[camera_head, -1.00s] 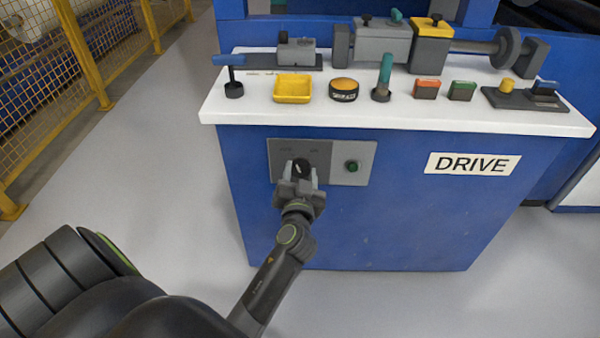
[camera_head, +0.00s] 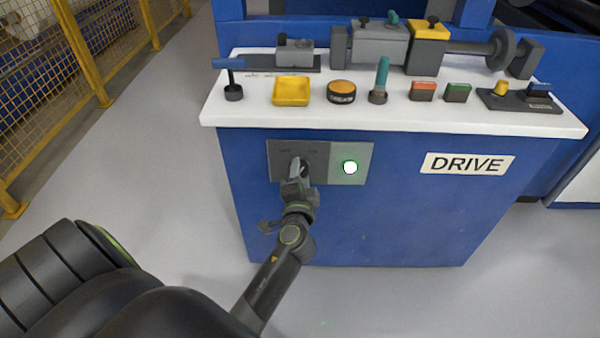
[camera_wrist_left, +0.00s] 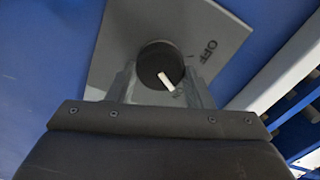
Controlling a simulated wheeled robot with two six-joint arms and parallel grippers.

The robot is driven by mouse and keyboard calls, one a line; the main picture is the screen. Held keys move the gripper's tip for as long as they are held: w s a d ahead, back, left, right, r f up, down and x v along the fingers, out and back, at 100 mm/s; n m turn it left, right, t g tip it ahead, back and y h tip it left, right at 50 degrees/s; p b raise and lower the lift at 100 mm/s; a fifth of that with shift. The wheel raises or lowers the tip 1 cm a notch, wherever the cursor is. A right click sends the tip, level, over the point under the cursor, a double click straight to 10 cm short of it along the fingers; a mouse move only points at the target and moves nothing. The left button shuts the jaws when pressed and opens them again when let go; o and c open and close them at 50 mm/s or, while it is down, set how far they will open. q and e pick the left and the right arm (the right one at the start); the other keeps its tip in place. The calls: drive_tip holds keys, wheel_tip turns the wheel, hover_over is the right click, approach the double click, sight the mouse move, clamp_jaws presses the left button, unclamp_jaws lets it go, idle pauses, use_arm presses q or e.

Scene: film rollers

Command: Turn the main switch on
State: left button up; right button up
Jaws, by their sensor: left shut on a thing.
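The main switch is a round black knob with a white pointer mark, on a grey plate (camera_head: 322,176) on the front of the blue cabinet. In the left wrist view the knob (camera_wrist_left: 160,65) sits between the fingers of my left gripper (camera_wrist_left: 160,85), which is shut on it. The white mark points toward the partly covered "ON" lettering, and "OFF" shows beside it. In the head view my left gripper (camera_head: 299,172) covers most of the knob. A round lamp (camera_head: 350,167) right of the knob glows white with a green rim. My right gripper is not in view.
The white console top (camera_head: 330,115) juts out above the plate, with levers, a yellow tray (camera_head: 292,91) and several buttons. A "DRIVE" label (camera_head: 467,164) is on the cabinet's right. A yellow fence (camera_head: 85,60) stands at the left. Grey floor lies open between.

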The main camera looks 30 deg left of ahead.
use_arm(q)
drive_tip(key=shift+m, duration=0.5)
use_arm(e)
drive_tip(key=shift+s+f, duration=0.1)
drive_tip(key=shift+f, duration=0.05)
use_arm(q)
drive_tip(key=o, duration=1)
drive_tip(key=shift+f, duration=0.1)
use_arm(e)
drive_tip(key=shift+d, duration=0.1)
